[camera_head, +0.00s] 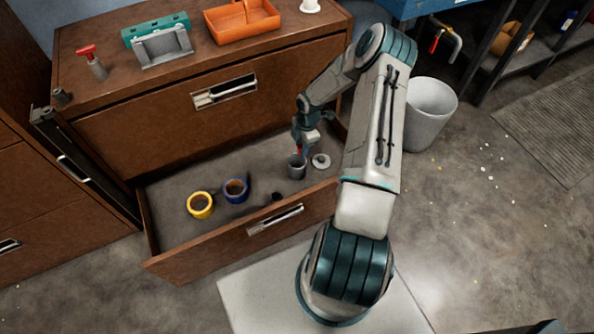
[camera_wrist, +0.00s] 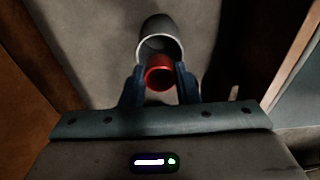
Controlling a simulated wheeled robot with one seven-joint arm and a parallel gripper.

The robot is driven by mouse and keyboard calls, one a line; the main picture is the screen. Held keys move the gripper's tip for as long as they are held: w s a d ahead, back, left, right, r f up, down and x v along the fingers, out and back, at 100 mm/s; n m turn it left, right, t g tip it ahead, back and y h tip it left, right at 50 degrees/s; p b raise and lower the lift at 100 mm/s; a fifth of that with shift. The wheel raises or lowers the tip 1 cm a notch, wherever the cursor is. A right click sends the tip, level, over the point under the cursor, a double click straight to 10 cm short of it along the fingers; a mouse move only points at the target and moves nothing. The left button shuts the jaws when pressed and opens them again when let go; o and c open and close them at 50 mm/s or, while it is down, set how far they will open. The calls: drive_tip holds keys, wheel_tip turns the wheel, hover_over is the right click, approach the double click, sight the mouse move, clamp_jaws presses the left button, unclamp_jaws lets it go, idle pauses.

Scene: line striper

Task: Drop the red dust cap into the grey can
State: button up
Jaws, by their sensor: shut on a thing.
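The grey can (camera_head: 297,168) stands in the open drawer, toward its right side. In the wrist view the can (camera_wrist: 160,27) opens just beyond my fingertips. The red dust cap (camera_wrist: 159,72) is between my two dark fingers, and my gripper (camera_wrist: 160,80) is shut on it. The cap overlaps the near part of the can's mouth in that view. In the head view my gripper (camera_head: 301,150) points down directly over the can, with a small bit of red at its tip. I cannot tell whether the cap touches the can's rim.
The drawer (camera_head: 235,242) also holds a yellow tape roll (camera_head: 200,205), a blue tape roll (camera_head: 236,190), a small dark item (camera_head: 277,196) and a pale ring (camera_head: 320,160) beside the can. An orange tray (camera_head: 242,21) sits on the cabinet top. A white bin (camera_head: 430,112) stands right.

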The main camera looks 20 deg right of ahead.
drive_tip(key=o, duration=1)
wheel_tip(320, 180, up, 14)
drive_tip(key=d+p, duration=0.1)
drive_tip(key=p, duration=0.2)
drive_tip(key=shift+d+f, duration=0.15)
drive_tip(key=shift+d, duration=0.15)
